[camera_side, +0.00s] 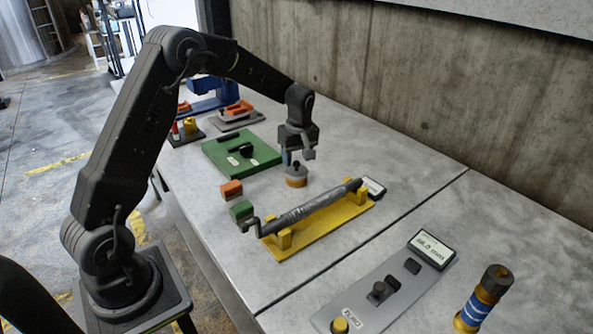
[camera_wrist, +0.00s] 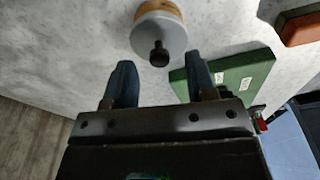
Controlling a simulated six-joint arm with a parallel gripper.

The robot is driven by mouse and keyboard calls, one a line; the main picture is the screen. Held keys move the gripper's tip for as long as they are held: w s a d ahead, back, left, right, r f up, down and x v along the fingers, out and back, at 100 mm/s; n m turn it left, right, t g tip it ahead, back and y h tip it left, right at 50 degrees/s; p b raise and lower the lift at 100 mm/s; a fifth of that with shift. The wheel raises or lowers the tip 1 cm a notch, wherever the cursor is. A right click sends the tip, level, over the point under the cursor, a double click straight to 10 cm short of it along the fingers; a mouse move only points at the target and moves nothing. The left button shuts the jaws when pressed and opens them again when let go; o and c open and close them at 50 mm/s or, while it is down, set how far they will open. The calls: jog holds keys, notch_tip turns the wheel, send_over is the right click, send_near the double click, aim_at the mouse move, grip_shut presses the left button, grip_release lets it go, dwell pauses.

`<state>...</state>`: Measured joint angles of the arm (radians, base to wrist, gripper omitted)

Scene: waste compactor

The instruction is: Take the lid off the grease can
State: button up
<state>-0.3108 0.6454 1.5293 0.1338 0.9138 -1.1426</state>
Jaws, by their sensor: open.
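The grease can (camera_side: 296,181) stands on the grey table below my gripper, with an orange-tan body. Its grey lid (camera_side: 292,171) with a dark knob sits on top. In the wrist view the lid (camera_wrist: 160,36) faces the camera, its black knob (camera_wrist: 159,55) showing between and beyond the fingertips, and part of the tan can (camera_wrist: 157,7) shows behind it. My gripper (camera_side: 297,157) is open and points down just above the lid. In the wrist view the two blue-grey fingers of my gripper (camera_wrist: 159,70) are apart with nothing held between them.
A green panel (camera_side: 240,155) with a black handle lies behind the can. Orange (camera_side: 231,190) and green (camera_side: 241,210) blocks stand at front left. A grey bar rests on a yellow stand (camera_side: 322,232) in front. A control panel (camera_side: 375,298) and blue-yellow cylinder (camera_side: 483,298) are further right.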

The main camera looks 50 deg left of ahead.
aim_at(296, 167)
jog(key=shift+a+f, duration=0.15)
jog(key=shift+f, duration=1.15)
jog(key=shift+c, duration=0.4)
grip_shut()
